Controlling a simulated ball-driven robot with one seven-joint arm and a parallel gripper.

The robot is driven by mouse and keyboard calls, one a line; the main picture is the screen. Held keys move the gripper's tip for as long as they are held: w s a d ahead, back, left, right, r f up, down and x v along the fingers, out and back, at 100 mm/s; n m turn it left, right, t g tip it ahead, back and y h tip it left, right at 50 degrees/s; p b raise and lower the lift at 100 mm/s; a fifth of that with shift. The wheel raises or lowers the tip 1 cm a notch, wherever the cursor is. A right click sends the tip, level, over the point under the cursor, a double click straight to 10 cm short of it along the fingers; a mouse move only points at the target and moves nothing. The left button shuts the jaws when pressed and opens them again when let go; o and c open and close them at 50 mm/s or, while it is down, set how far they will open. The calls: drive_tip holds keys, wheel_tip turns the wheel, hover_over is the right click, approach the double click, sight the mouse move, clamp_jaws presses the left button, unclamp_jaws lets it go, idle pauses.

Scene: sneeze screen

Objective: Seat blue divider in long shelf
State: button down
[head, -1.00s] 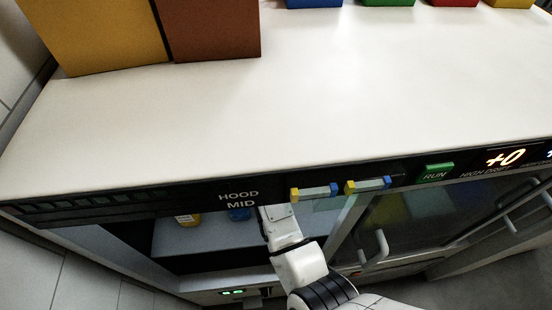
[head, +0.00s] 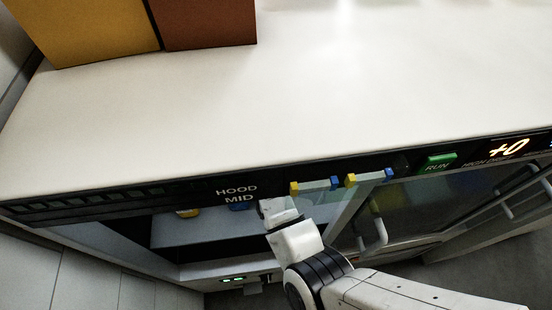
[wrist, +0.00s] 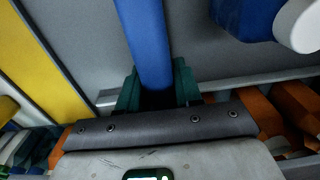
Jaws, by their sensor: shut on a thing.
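In the wrist view the blue divider (wrist: 150,42) is a long, smooth blue bar running up from between my fingers. My gripper (wrist: 157,86) is shut on its near end; the dark green finger pads lie on both sides of it. A grey shelf surface (wrist: 205,55) lies behind the divider. I cannot tell whether the divider touches it. In the head view the hand end of my arm reaches in under the hood front, and the fingers are hidden. The grey shelf (head: 205,232) shows there through the opening.
A yellow strip (wrist: 50,62) crosses the wrist view at left. A blue object (wrist: 245,17) with a white rounded end (wrist: 300,25) is at upper right. Above the opening is the dark front panel (head: 150,196). Handles with yellow and blue ends (head: 315,186) stick out right of my arm.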

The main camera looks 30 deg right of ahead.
wheel_tip(320, 180, down, 4)
drive_tip(key=shift+s+f+b, duration=0.1)
drive_tip(key=shift+b, duration=0.7)
drive_tip(key=shift+f+b, duration=1.1)
drive_tip(key=shift+b, duration=0.05)
drive_tip(key=shift+p, duration=1.05)
drive_tip(key=shift+f+b, duration=0.45)
drive_tip(key=shift+f, duration=0.55)
idle(0.7)
drive_tip(key=c, duration=0.7)
unclamp_jaws()
drive_tip(key=shift+s, duration=0.1)
drive_tip(key=shift+r, duration=0.1)
